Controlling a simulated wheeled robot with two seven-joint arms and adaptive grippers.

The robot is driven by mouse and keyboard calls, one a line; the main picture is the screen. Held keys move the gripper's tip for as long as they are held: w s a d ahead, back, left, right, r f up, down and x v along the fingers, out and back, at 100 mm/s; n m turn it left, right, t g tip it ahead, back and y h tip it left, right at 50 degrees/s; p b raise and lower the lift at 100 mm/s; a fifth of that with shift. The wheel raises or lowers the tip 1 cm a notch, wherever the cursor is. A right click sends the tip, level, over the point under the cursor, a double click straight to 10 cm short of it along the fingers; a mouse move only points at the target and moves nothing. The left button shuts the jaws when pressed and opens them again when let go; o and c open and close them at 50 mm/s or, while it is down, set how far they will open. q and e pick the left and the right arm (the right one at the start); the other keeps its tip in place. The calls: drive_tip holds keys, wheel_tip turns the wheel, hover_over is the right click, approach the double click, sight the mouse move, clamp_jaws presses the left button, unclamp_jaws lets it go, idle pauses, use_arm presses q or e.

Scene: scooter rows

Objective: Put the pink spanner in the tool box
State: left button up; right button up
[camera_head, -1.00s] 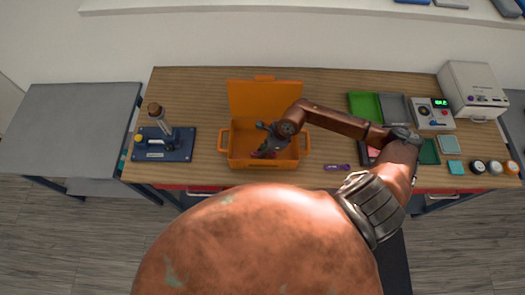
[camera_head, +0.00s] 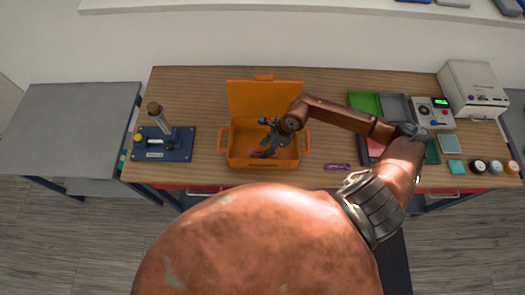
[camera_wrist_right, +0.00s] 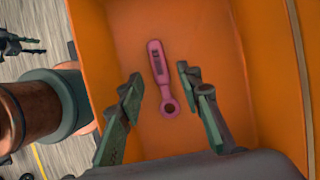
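The pink spanner (camera_wrist_right: 162,78) lies on the floor of the orange tool box (camera_wrist_right: 208,32), its ring end towards my right gripper. In the head view the spanner (camera_head: 265,154) shows as a small pink strip, partly covered by my right gripper. The open tool box (camera_head: 236,160) stands on the bench with its lid up at the back. My right gripper (camera_head: 268,147) is over the box. In the wrist view its fingers (camera_wrist_right: 160,95) are spread on either side of the spanner, apart from it. A dark forked shape (camera_wrist_right: 14,44) at the left edge may be my left gripper; its state is unclear.
A purple spanner (camera_head: 337,167) lies on the bench right of the box. A blue-based hand press (camera_head: 163,154) stands left of it. Green and grey trays (camera_head: 364,104), a power supply (camera_head: 433,114) and small round tubs (camera_head: 495,167) are at the right. Bench is clear between press and box.

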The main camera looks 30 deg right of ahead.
drive_tip(key=b+v, duration=0.1)
drive_tip(key=v, duration=0.8)
drive_tip(key=shift+r, duration=0.2)
drive_tip(key=shift+c, duration=0.3)
idle(0.5)
